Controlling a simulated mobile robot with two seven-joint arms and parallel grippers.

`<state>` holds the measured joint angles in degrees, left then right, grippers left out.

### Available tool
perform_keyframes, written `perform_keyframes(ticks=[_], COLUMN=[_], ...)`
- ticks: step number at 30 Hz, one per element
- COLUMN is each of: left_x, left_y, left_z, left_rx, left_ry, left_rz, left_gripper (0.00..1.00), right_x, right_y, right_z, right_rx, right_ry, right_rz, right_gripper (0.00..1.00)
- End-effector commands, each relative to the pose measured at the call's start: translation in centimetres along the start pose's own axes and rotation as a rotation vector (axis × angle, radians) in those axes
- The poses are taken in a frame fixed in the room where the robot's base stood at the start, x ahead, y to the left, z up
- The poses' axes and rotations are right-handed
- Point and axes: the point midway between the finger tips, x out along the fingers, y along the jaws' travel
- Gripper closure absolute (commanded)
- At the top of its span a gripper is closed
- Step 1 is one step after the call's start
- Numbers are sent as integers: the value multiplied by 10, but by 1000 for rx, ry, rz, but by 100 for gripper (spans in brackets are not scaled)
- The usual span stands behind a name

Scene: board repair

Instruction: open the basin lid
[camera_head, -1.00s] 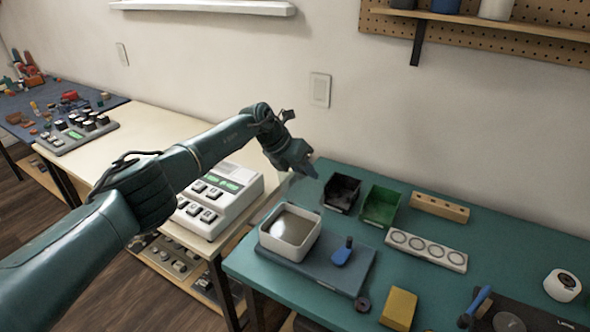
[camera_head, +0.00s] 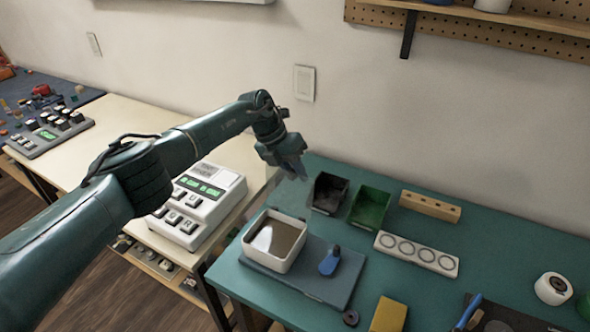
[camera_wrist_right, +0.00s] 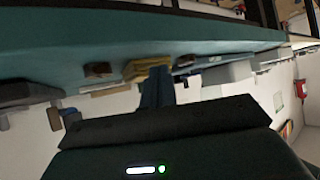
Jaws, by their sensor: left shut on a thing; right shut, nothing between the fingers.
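The basin (camera_head: 273,240) is a white, square-rimmed tub on a blue-grey mat on the teal bench. Its inside shows a brownish surface with a bright reflection, and no opaque cover is on its rim. My left gripper (camera_head: 294,170) is above and behind the basin, apart from it, pointing down. It is shut on a faint, see-through pane that looks like the basin lid; its edges are hard to make out. My right gripper (camera_wrist_right: 157,88) shows in the right wrist view, shut and empty. It is not in the head view.
A dark bin (camera_head: 328,192) and a green bin (camera_head: 369,208) stand close to the left gripper. A blue-handled tool (camera_head: 330,261) lies beside the basin. A white button console (camera_head: 200,205) stands to the left. A white strip with rings (camera_head: 416,254) lies to the right.

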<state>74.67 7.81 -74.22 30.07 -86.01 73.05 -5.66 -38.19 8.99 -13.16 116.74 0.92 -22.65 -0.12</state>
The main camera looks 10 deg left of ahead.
Motion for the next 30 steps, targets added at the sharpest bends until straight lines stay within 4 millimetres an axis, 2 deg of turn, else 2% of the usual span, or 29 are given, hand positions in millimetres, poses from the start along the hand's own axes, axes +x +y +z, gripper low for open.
perform_keyframes(ticks=[2, 3, 9, 16, 20, 30], left_x=[3, 3, 2, 0, -11, -82], left_y=[2, 2, 1, 1, 1, 2], left_z=[-3, -3, -2, -2, -1, -2], left_rx=[-3, -3, -2, 0, -1, 0], left_ry=[10, 10, 8, 6, 4, 3], left_rz=[2, 3, 1, 0, 0, 3], left_gripper=[100, 74, 60, 60, 60, 60], right_x=[-1, -1, -1, -1, 0, 6], right_y=[-1, -1, -2, -3, -3, -3], right_z=[2, 3, 3, 1, -2, -1], right_rx=[1, 1, 2, 1, 0, -2], right_ry=[-4, -5, -5, -3, 3, 18], right_rz=[-1, -1, -3, -5, -5, -8], right_gripper=[100, 100, 100, 100, 100, 100])
